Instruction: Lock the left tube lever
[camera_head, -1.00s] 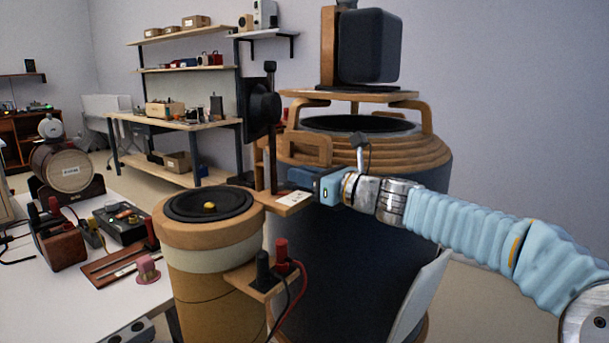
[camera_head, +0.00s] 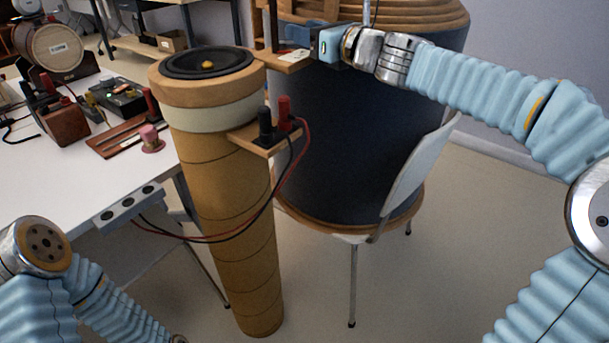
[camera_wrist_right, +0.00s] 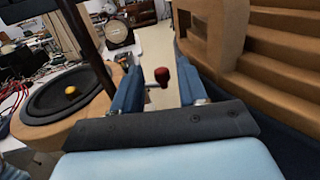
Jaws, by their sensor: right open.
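The left tube (camera_head: 225,180) is a tall tan cylinder with a black speaker cone (camera_head: 215,64) on top. A wooden bracket (camera_head: 292,62) with a pale label juts from its upper right. My right gripper (camera_head: 300,42) is at this bracket, coming from the right. In the wrist view, its blue fingers (camera_wrist_right: 158,72) are apart, and a red knob (camera_wrist_right: 161,75) on a short stem shows between them. I cannot tell whether the knob is the lever's or whether anything touches it. My left arm (camera_head: 40,250) shows at the lower left; its gripper is out of frame.
A side shelf on the tube holds a black post (camera_head: 265,125) and a red post (camera_head: 284,112) with hanging cables. A dark large cylinder (camera_head: 350,140) and a white chair (camera_head: 415,170) stand at right. A cluttered white table (camera_head: 60,185) is at left.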

